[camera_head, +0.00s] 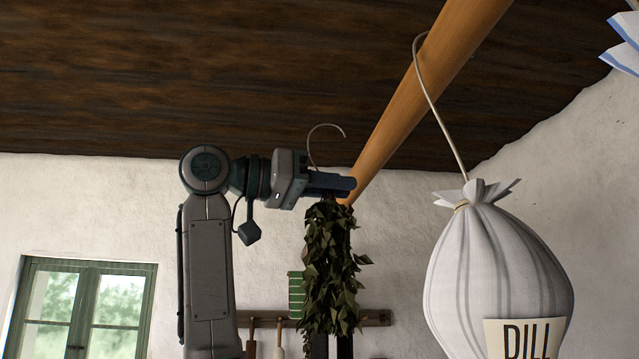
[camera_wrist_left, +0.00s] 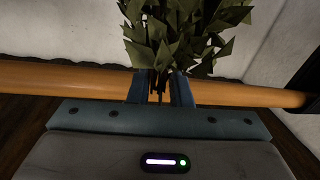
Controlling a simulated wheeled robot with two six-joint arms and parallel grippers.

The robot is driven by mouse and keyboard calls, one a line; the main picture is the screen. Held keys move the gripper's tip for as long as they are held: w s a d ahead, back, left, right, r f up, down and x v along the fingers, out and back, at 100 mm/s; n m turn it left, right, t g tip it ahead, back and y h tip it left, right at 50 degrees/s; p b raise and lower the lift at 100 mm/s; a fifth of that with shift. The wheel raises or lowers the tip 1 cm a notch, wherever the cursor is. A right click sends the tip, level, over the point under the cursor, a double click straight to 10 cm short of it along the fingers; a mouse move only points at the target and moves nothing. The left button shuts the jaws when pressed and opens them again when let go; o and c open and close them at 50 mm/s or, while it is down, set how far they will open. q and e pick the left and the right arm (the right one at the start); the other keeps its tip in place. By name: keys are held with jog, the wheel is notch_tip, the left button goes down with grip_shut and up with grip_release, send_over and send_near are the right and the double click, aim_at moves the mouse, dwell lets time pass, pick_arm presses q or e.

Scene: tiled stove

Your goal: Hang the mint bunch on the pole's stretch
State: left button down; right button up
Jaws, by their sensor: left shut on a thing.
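The mint bunch (camera_head: 335,268) is a hanging clump of dark green leaves with a thin wire hook (camera_head: 326,127) rising above it. My left gripper (camera_head: 345,187) is shut on the top of the bunch, and the hook stands free above the gripper. In the left wrist view, the leaves (camera_wrist_left: 185,35) spread beyond the two fingers (camera_wrist_left: 161,88). The wooden pole (camera_head: 425,85) slopes from the top right down behind the gripper. It also crosses the left wrist view (camera_wrist_left: 60,78). The hook's open end shows left of the pole, apart from it in the picture. My right gripper is not in view.
A white striped sack labelled DILL (camera_head: 498,270) hangs from the pole by a wire at the right. A blue-edged white cloth (camera_head: 625,40) shows at the top right. A peg rail (camera_head: 375,318) and a green window (camera_head: 85,305) are on the wall behind. The dark ceiling (camera_head: 180,75) is above.

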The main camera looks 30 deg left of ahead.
pick_arm(q)
jog(key=w+d+f, duration=0.3)
jog(key=w+d, duration=0.1)
jog(key=d, duration=0.2)
jog(key=shift+w+d+b, duration=0.15)
jog(key=shift+w+b, duration=0.05)
jog(key=shift+b, duration=0.1)
dwell(0.6)
jog(key=shift+d, duration=0.1)
